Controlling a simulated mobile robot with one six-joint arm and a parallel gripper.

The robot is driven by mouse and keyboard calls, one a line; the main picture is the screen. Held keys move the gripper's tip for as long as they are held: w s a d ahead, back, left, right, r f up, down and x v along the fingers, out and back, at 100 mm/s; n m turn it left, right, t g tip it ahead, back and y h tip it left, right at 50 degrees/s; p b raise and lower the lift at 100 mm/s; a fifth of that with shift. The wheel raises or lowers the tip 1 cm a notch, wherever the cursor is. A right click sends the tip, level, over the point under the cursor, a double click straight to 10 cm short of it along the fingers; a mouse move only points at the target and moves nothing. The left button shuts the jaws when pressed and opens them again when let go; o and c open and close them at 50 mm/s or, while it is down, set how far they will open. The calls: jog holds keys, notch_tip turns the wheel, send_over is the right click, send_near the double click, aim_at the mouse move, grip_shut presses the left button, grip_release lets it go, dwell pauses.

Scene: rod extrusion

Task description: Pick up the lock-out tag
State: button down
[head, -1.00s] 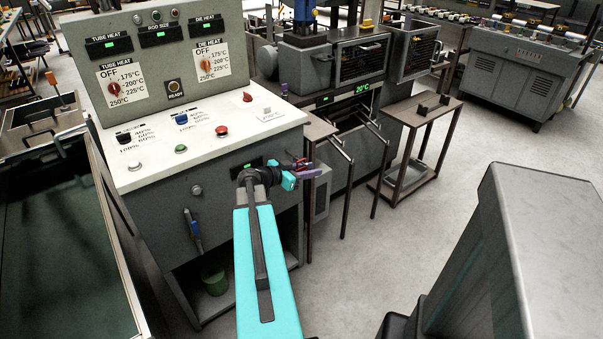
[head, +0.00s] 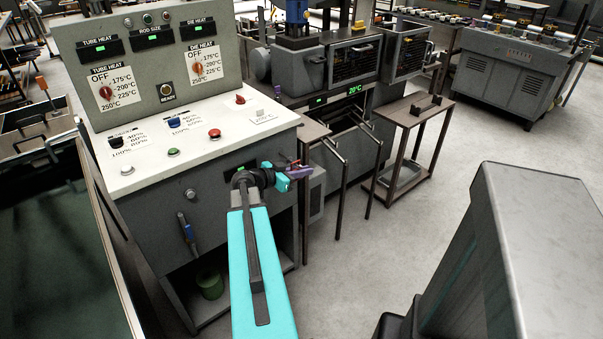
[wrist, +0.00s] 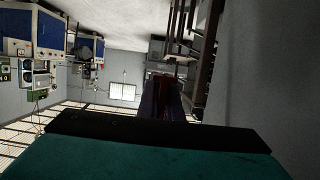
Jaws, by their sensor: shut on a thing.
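My gripper (head: 299,171) is at the end of my cyan arm, in front of the right end of the control console. Its purple fingers point right. A small dark red thing (head: 292,160) shows at the fingers, and the gripper is shut on it. It looks like the lock-out tag, but it is too small to read. In the wrist view my gripper (wrist: 162,100) shows as dark purple fingers with the red thing (wrist: 160,78) between them. Most of it is hidden by the fingers.
The control console (head: 230,206) with knobs and buttons stands just behind my gripper. A machine with a small side table (head: 313,131) and thin rails is to the right. A brown stand (head: 415,112) is farther right. Grey floor (head: 400,235) is open between the stand and the foreground.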

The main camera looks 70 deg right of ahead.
jog(key=s+a+r+p, duration=0.1)
jog(key=s+a+p, duration=0.8)
jog(key=s+p, duration=0.6)
jog(key=shift+a+r+p, duration=0.2)
jog(key=shift+a+p, duration=0.2)
jog(key=shift+p, duration=1.7)
jog(key=shift+s, duration=0.1)
dwell(0.5)
